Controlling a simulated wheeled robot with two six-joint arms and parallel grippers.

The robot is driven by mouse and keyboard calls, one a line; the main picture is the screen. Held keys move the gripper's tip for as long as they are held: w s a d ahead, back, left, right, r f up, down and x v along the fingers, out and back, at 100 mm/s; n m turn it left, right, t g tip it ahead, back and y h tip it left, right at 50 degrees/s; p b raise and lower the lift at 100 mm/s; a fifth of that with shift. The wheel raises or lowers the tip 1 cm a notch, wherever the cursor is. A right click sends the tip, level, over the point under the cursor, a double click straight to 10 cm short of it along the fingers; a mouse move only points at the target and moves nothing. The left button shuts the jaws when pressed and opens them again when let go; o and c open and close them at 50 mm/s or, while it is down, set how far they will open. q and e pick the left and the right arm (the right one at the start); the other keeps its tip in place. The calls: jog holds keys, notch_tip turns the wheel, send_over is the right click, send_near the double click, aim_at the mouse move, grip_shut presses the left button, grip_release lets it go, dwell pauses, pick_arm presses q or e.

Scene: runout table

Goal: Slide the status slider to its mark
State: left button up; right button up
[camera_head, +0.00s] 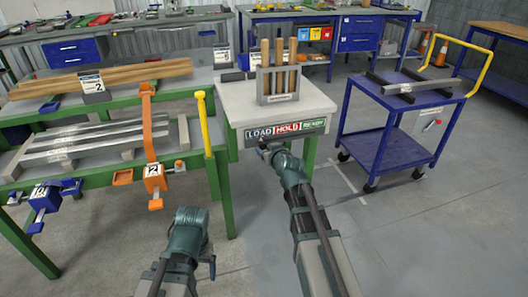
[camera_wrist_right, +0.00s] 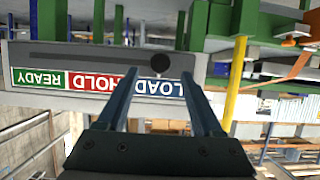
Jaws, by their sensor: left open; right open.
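The status board (camera_head: 287,131) with LOAD, HOLD and READY fields is on the front edge of the small grey table. In the right wrist view the board (camera_wrist_right: 62,79) appears upside down, with a dark slot along it. The round black slider knob (camera_wrist_right: 159,63) sits at the LOAD end of that slot. My right gripper (camera_head: 267,149) is just in front of the LOAD end. Its two fingers (camera_wrist_right: 160,75) are open, and the knob appears between their tips; contact cannot be told. My left gripper (camera_head: 211,265) is open and empty, low and away from the board.
A rack of wooden sticks (camera_head: 278,84) stands on the small table. A green workbench (camera_head: 110,125) with bars, orange clamps and a yellow post (camera_head: 204,120) is close on the left. A blue cart (camera_head: 402,110) stands to the right. The floor between is clear.

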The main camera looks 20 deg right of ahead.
aim_at(263, 146)
jog(key=shift+b+x, duration=0.55)
jog(key=shift+x, duration=1.5)
grip_shut()
